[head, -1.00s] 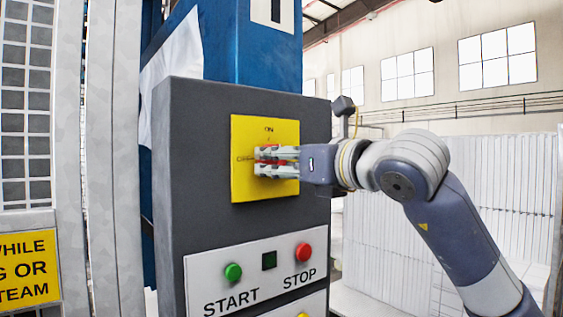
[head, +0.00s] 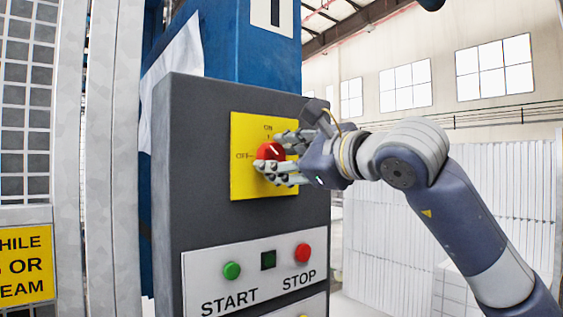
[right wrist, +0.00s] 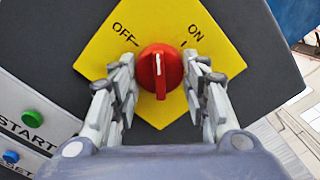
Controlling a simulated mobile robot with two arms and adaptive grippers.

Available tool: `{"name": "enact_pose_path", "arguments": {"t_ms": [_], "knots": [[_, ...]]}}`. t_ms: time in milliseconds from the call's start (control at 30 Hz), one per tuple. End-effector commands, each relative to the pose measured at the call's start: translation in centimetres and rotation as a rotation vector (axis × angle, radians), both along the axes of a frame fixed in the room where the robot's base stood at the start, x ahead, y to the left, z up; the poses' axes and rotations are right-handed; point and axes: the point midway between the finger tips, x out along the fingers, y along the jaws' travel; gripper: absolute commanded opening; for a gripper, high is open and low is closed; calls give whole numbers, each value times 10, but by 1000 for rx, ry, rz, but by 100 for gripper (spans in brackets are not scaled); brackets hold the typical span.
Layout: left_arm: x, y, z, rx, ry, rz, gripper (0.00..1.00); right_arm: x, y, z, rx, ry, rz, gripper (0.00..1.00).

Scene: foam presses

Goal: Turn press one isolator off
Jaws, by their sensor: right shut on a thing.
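The press isolator is a red rotary knob (head: 270,151) on a yellow plate (head: 245,185) marked ON at the top and OFF at the left. My right gripper (head: 281,160) is at the knob, with fingers above and below it, shut on it. In the right wrist view the red knob (right wrist: 160,72) sits between the fingers of my right gripper (right wrist: 160,100). Its white pointer line lies between the OFF and ON marks, at neither. My left gripper is not in view.
The grey control box (head: 195,130) also carries a green START button (head: 232,270) and a red STOP button (head: 302,252) below the plate. A wire-mesh guard (head: 25,110) with a yellow sign (head: 25,268) stands at left. A blue press column (head: 235,55) rises behind.

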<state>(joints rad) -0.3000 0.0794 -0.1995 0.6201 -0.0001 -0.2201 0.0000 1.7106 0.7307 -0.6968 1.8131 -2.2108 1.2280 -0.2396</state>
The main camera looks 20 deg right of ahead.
Motion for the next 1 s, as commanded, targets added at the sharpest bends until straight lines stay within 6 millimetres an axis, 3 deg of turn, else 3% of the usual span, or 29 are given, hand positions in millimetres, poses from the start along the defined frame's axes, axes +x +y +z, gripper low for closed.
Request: {"name": "enact_pose_path", "arguments": {"t_ms": [600, 1000], "knots": [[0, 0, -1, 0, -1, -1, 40, 0, -1, 3, -509, -188, 0, 18], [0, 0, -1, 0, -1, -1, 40, 0, 0, 2, -669, -244, 0, 18]]}}
